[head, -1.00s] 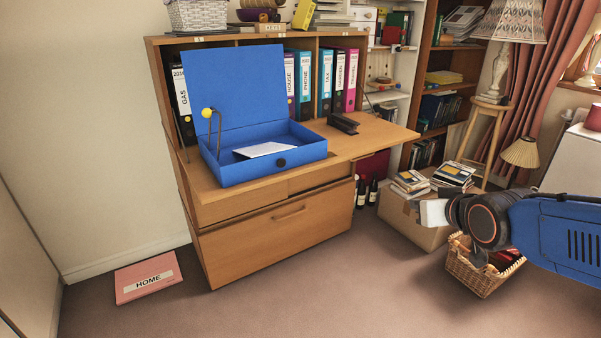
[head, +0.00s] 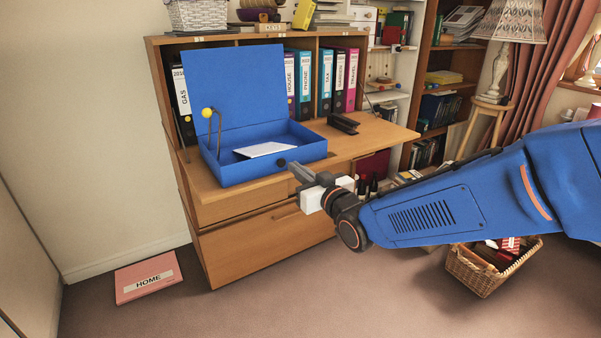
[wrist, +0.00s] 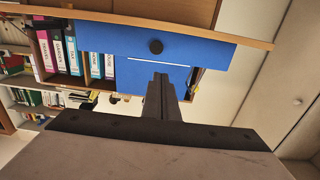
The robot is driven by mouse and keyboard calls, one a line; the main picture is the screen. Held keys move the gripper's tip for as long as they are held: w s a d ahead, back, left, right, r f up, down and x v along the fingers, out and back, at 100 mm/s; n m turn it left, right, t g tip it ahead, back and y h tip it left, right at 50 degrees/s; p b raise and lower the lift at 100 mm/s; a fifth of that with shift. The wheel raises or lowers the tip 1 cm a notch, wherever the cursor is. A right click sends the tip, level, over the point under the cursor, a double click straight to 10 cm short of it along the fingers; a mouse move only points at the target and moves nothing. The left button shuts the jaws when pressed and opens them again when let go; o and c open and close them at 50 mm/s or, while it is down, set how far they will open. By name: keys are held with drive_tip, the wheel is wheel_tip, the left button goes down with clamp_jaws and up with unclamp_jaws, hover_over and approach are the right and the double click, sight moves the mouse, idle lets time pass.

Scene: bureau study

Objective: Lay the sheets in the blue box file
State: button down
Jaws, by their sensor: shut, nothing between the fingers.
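The blue box file (head: 262,170) stands on the fold-down desk of the bureau with its lid raised upright at the back. White sheets (head: 265,149) lie inside it, flat or nearly so. A thin white edge of the sheets (wrist: 128,65) shows there.
A black hole punch or stapler (head: 342,124) lies on the desk right of the box file. A yellow-topped bent stalk (head: 208,113) rises at the box's left. A pink HOME folder (head: 148,277) lies on the floor. A wicker basket (head: 470,272) stands below my arm.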

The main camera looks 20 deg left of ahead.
approach(275, 152)
drive_tip(key=shift+x, duration=1.25)
drive_tip(key=shift+x, duration=2)
drive_tip(key=shift+d, duration=0.1)
drive_tip(key=v, duration=0.8)
idle(0.5)
